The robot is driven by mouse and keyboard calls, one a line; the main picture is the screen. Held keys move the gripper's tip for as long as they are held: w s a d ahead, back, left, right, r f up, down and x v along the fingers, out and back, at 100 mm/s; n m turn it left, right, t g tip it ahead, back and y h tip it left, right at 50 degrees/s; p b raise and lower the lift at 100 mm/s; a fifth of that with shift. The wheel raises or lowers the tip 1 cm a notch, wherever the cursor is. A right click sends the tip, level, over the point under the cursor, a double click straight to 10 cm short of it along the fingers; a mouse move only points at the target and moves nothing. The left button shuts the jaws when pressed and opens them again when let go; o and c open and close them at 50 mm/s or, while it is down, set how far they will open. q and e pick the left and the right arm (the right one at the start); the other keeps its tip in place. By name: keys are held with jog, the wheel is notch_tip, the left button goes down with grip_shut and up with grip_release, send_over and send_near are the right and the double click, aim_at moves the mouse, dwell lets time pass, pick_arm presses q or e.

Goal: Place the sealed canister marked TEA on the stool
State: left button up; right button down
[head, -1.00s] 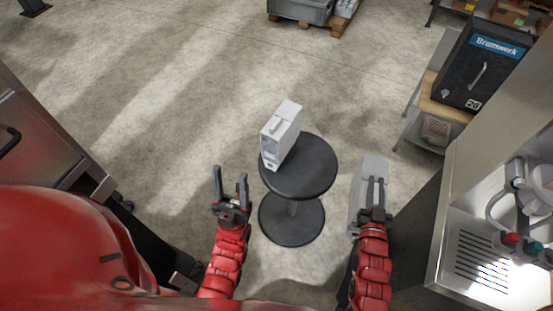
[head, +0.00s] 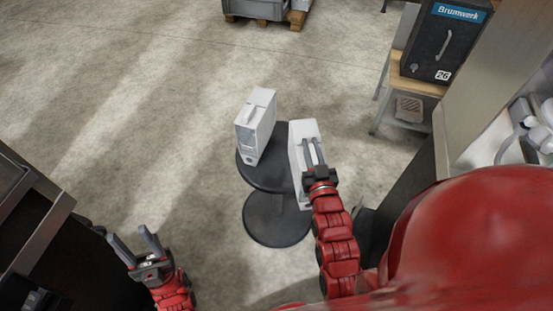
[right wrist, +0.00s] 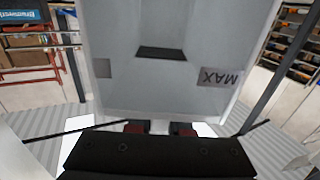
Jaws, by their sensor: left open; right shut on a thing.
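A round black stool (head: 262,180) stands on the floor in the middle of the head view. A white box-shaped canister (head: 256,122) stands upright on its far left part. My right gripper (head: 314,152) is shut on another pale grey canister (head: 296,134), which overlaps the stool's right side in the head view; I cannot tell how far above the top it is. The held canister (right wrist: 165,75) fills the middle of the right wrist view, with an upside-down MAX mark. No TEA marking is readable on either. My left gripper (head: 132,236) is open and empty at lower left.
A black Brumwerk box (head: 445,42) sits on a wooden-topped bench (head: 420,84) at upper right. A steel machine stands at right. A grey crate (head: 258,8) on a pallet is at the far back. Floor left of the stool is clear.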

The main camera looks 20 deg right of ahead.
jog(key=shift+s+d+f, duration=0.1)
jog(key=shift+s+d, duration=0.05)
jog(key=shift+d, duration=0.25)
jog(key=shift+w+d+h+b, duration=0.2)
jog(key=shift+h+b, duration=0.1)
jog(key=shift+b, duration=0.25)
jog(key=b+x, duration=0.1)
jog(key=x, duration=0.1)
jog(key=shift+w, duration=0.3)
jog(key=w+d+f+p, duration=0.1)
jog(key=w+f, duration=0.1)
jog(key=w, duration=0.4)
jog(key=w+d+f+p, duration=0.2)
jog(key=w, duration=0.4)
jog(key=shift+w+d+f, duration=0.2)
jog(key=shift+f, duration=0.15)
jog(key=c, duration=1.3)
grip_release()
jog(key=shift+f, duration=0.15)
jog(key=o, duration=0.5)
jog(key=shift+c, duration=0.2)
